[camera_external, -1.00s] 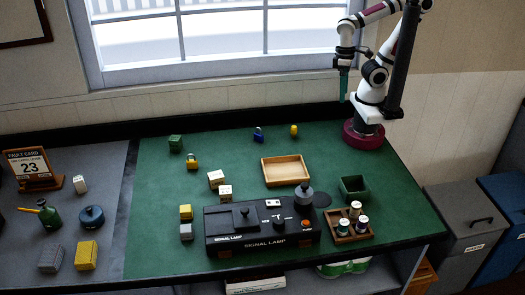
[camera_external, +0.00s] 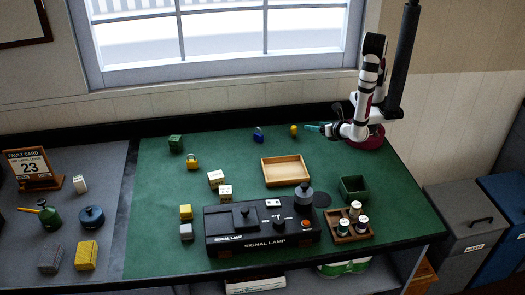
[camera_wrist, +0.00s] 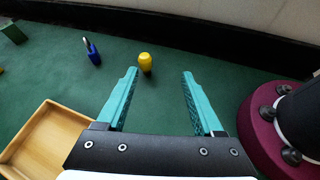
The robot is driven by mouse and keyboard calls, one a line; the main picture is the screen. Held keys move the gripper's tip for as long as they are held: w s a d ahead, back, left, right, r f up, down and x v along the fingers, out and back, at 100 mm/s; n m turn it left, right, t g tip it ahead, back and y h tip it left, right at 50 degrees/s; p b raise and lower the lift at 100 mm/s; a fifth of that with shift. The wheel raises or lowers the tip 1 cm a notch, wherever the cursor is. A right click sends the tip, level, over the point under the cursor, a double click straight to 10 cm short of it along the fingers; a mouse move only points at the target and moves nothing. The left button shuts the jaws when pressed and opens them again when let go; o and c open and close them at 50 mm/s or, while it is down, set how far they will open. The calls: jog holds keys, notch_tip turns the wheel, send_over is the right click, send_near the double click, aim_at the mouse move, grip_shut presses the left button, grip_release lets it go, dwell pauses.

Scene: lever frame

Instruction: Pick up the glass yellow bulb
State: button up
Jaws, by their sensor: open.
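The yellow bulb (camera_external: 294,130) stands on the green mat near the back edge, and it also shows in the wrist view (camera_wrist: 145,63). My gripper (camera_external: 305,127) is low over the mat, just to the right of the bulb in the external view. In the wrist view my gripper's teal fingers (camera_wrist: 158,74) are spread apart and empty. The bulb lies ahead of the fingertips, nearer the left finger, with green mat showing around it. I cannot tell the exact gap to the bulb.
A blue padlock-like object (camera_wrist: 92,52) stands left of the bulb. A wooden tray (camera_wrist: 22,142) lies at the lower left of the wrist view. A green block (camera_wrist: 13,33) is farther left. A dark back rail (camera_wrist: 180,25) runs behind the bulb.

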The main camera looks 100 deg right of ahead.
aim_at(296, 131)
jog(key=f+n+t, duration=0.1)
jog(key=w+a+f+n+t, duration=0.1)
jog(key=n, duration=0.1)
jog(key=shift+f, duration=0.2)
jog(key=x, duration=0.9)
jog(key=shift+w+d+f, duration=0.15)
jog(key=shift+f, duration=0.05)
jog(key=x, duration=0.5)
jog(key=shift+w+d+f, duration=0.15)
jog(key=shift+w+d, duration=0.05)
grip_shut()
